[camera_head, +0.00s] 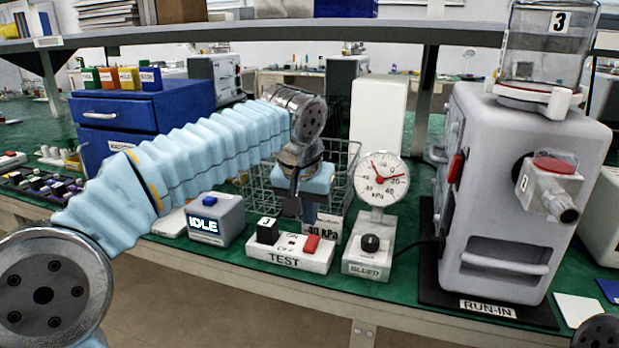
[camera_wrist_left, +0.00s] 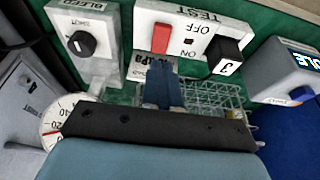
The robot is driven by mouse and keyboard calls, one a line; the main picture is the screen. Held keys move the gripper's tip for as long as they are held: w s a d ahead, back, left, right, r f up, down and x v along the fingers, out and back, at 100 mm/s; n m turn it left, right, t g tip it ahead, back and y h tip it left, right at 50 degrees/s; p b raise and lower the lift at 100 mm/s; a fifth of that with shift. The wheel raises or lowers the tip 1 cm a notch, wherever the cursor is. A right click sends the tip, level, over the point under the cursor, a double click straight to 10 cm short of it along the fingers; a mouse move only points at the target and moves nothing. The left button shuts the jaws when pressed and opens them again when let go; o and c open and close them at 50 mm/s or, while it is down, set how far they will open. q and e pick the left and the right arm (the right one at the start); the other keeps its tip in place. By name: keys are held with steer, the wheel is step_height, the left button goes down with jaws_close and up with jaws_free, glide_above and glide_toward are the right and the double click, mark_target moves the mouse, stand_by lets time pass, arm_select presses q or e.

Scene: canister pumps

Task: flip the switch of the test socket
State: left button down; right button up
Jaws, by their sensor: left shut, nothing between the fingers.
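The test socket (camera_head: 290,258) is a white box marked TEST on the green bench mat. A black plug (camera_head: 267,231) marked 3 sits in its left end, and a red rocker switch (camera_head: 311,243) is at its right end. In the left wrist view, the switch (camera_wrist_left: 161,38) is beside the printed OFF and ON; I cannot tell which way it is tipped. My left gripper (camera_head: 308,212) points down above and behind the socket. Its shut, empty fingertips (camera_wrist_left: 162,65) show just below the switch in the wrist view, apparently apart from it. My right gripper is out of view.
A BLEED box with a black knob (camera_head: 370,243) and a dial gauge (camera_head: 381,180) stands right of the socket. A grey IDLE box (camera_head: 215,220) stands left. A wire basket (camera_head: 258,190) is behind. The large RUN-IN pump (camera_head: 520,190) stands at right.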

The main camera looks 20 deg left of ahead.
arm_select(q)
steer(key=shift+d+r, duration=0.15)
steer(key=shift+r, duration=0.65)
steer(key=s+v, duration=0.1)
steer(key=v, duration=0.7)
steer(key=shift+s+f, duration=0.1)
steer(key=shift+f, duration=0.05)
